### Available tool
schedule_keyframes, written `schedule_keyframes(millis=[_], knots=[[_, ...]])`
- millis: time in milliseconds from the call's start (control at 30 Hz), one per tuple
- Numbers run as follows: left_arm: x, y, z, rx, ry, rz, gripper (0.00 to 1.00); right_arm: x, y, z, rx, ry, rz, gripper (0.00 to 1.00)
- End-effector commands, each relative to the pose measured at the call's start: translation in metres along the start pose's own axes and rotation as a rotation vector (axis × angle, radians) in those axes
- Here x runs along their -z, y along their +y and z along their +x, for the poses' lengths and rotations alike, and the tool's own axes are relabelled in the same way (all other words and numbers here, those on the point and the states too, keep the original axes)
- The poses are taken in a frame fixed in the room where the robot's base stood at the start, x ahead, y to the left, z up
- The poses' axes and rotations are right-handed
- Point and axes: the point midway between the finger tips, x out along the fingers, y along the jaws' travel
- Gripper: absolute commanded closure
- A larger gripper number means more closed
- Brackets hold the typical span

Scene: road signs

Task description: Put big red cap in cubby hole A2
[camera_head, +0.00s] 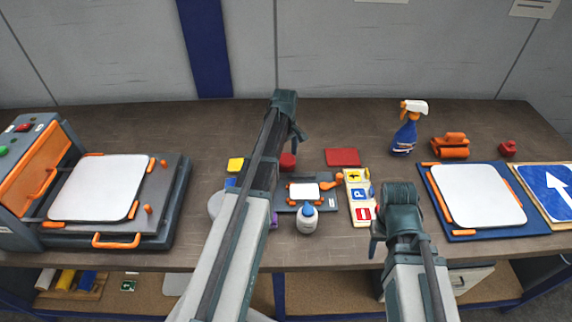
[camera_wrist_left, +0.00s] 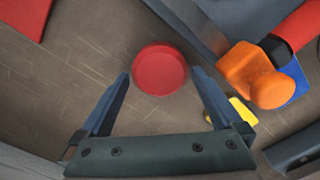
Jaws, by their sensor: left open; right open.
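A round red cap (camera_wrist_left: 159,69) lies on the brown table in the left wrist view. In the head view the red cap (camera_head: 288,160) shows just below my left gripper, partly hidden by the arm. My left gripper (camera_head: 291,134) is open and empty above the table. In the left wrist view its two fingers (camera_wrist_left: 161,84) are spread, with the cap ahead of and between their tips. My right gripper (camera_head: 379,240) is open near the table's front edge, away from the cap. I cannot make out cubby hole A2.
A red block (camera_head: 343,157) and a small board with orange parts (camera_head: 305,190) lie near the cap. A white bottle (camera_head: 307,219) stands in front. A spray bottle (camera_head: 405,130), an orange tool (camera_head: 450,146) and a small red object (camera_head: 508,148) are at right. A press (camera_head: 110,190) is at left.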

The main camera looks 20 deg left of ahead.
Motion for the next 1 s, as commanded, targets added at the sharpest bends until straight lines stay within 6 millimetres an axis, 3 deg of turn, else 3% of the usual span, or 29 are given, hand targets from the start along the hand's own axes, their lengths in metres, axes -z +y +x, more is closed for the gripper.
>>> schedule_keyframes(millis=[67, 467, 767, 1000], knots=[[0.000, 0.000, -0.001, 0.000, 0.000, 0.000, 0.04, 0.000, 0.000, -0.001, 0.000, 0.000, 0.000, 0.50], [0.000, 0.000, -0.001, 0.000, 0.000, 0.000, 0.76, 0.000, 0.000, -0.001, 0.000, 0.000, 0.000, 0.50], [0.000, 0.000, -0.004, 0.000, 0.000, 0.000, 0.78, 0.000, 0.000, -0.004, 0.000, 0.000, 0.000, 0.50], [0.000, 0.000, -0.023, 0.000, 0.000, 0.000, 0.78, -0.001, 0.002, -0.023, 0.000, 0.000, 0.000, 0.50]])
